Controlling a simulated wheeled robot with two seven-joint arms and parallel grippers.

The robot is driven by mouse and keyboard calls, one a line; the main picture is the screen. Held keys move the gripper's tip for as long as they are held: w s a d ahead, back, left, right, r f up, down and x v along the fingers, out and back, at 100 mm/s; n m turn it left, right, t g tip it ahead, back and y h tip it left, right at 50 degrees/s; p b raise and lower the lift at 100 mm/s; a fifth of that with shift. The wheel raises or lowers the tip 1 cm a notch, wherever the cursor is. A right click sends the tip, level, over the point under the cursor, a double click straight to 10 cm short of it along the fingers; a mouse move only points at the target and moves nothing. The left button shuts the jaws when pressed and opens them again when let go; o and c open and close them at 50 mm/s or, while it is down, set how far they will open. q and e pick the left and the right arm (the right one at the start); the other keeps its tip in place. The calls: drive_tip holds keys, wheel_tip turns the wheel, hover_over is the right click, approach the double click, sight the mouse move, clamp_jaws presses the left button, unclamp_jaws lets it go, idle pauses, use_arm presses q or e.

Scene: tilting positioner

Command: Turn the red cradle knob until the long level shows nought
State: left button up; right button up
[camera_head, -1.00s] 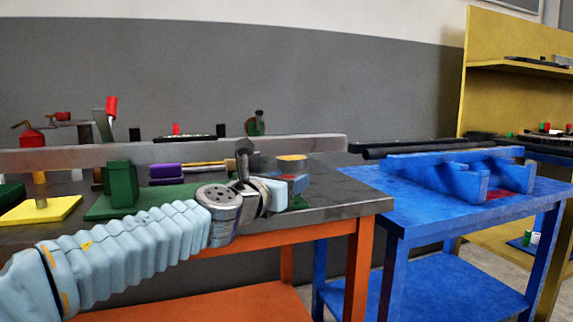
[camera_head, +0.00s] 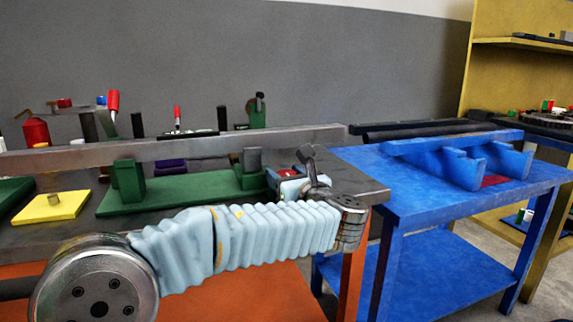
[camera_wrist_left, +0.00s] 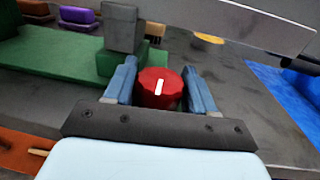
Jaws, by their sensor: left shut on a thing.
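The red knob (camera_wrist_left: 160,88) with a white mark line sits between the two blue-grey fingers of my left gripper (camera_wrist_left: 161,87) in the wrist view, and the gripper is shut on it. In the head view my left gripper (camera_head: 290,180) is at the right end of the green cradle base (camera_head: 170,197), and a bit of red shows there. I cannot make out a level reading. My right gripper is not in view.
A yellow plate (camera_head: 50,207) lies left of the cradle on the grey bench. A blue table (camera_head: 410,180) with a blue notched stand (camera_head: 450,160) is to the right, and a yellow shelf (camera_head: 500,75) behind it. Red-topped tools stand behind the bar.

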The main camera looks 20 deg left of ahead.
use_arm(q)
drive_tip(key=n+g+y+p, duration=0.1)
drive_tip(key=p, duration=0.1)
drive_tip(key=r+n+g+y+p, duration=0.1)
drive_tip(key=g+y+p, duration=0.1)
drive_tip(key=shift+w+d+n, duration=0.1)
drive_tip(key=shift+n, duration=0.3)
drive_tip(key=shift+f+n+g+y+p, duration=0.15)
drive_tip(key=shift+n+g+y+p, duration=0.15)
drive_tip(key=shift+n+g+p, duration=0.25)
drive_tip(key=shift+f+n+g+y, duration=0.2)
drive_tip(key=shift+n+g+y, duration=0.45)
drive_tip(key=shift+g, duration=0.5)
drive_tip(key=shift+n+g+y, duration=0.55)
drive_tip(key=shift+n+g, duration=0.55)
drive_tip(key=shift+g, duration=0.6)
drive_tip(key=shift+a+g, duration=0.2)
drive_tip(key=shift+g, duration=0.1)
drive_tip(key=o, duration=0.7)
drive_tip(key=shift+c, duration=0.2)
drive_tip(key=shift+d+f, duration=0.1)
